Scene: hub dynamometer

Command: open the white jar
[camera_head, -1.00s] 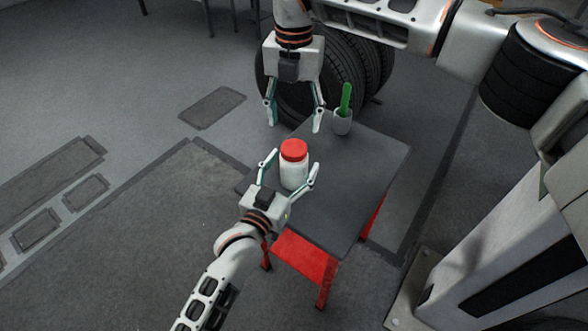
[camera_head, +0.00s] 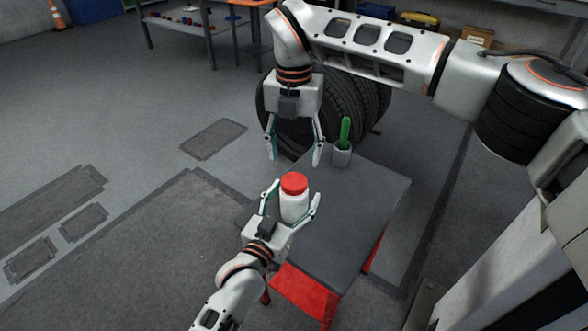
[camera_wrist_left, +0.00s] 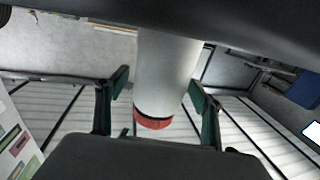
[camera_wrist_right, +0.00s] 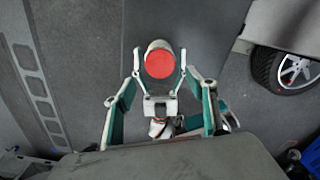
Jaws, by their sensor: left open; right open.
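The white jar (camera_head: 295,207) with its red lid (camera_head: 294,184) is upright at the left part of the dark table top (camera_head: 345,245). My left gripper (camera_head: 295,194) is open, with one finger on each side of the jar body. In the left wrist view the jar (camera_wrist_left: 168,70) shows between the spread fingers, with gaps beside it. My right gripper (camera_head: 295,161) is open and empty, pointing down, beyond the jar in the head view. In the right wrist view the red lid (camera_wrist_right: 160,63) lies ahead of its fingers. The lid is on the jar.
A grey cup (camera_head: 342,155) holding a green item (camera_head: 345,131) stands at the table's far corner, close to my right gripper. Tyres (camera_head: 345,95) stand behind the table. The table's front right part is clear.

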